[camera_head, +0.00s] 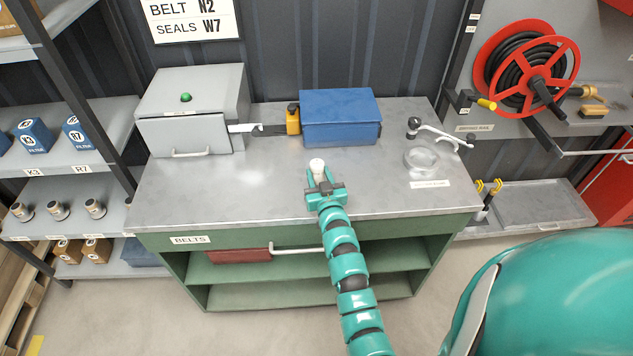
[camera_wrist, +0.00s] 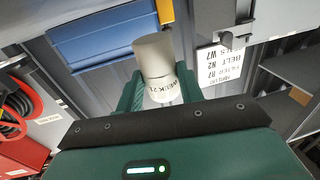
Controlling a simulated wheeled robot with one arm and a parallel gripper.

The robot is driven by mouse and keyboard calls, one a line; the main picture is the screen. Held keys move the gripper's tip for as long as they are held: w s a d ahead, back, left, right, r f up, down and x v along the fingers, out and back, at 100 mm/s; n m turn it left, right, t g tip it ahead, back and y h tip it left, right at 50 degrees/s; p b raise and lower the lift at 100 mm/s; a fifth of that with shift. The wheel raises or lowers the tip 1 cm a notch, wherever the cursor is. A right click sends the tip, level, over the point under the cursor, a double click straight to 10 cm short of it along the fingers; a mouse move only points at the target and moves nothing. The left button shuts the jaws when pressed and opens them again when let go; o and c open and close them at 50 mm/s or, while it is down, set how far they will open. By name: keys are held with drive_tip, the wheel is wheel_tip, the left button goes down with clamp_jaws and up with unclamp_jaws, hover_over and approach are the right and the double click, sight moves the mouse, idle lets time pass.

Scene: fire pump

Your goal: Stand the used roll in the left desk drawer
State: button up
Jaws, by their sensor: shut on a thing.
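My gripper (camera_head: 318,178) is above the front middle of the grey bench top (camera_head: 250,185), shut on a small pale roll (camera_head: 317,164). In the wrist view the roll (camera_wrist: 153,56) is a whitish cylinder with a printed band, its text only partly readable, between the teal fingers of my gripper (camera_wrist: 160,88). It sticks out beyond the fingers. No drawer clearly shows as open. Below the bench top, a "BELTS" label (camera_head: 188,240) is on the green front at left, over a dark red piece (camera_head: 240,256) in the open shelf space. I cannot tell whether that is a drawer.
A grey cabinet with a green button (camera_head: 190,110) stands at the bench's back left. A blue box (camera_head: 340,117) is at the back middle, with a yellow part (camera_head: 293,119) beside it. A clear round dish (camera_head: 420,159) is at right. The bench's front left is clear.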

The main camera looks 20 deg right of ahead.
sight(316, 184)
drive_tip(key=shift+w+a+f, duration=0.1)
drive_tip(key=shift+a+f, duration=0.2)
drive_tip(key=shift+f+p, duration=0.75)
drive_tip(key=shift+f, duration=0.85)
drive_tip(key=shift+f, duration=0.15)
drive_tip(key=o, duration=0.6)
drive_tip(key=shift+f, duration=0.1)
drive_tip(key=shift+c, duration=0.2)
drive_tip(key=o, duration=0.4)
drive_tip(key=shift+o, duration=0.2)
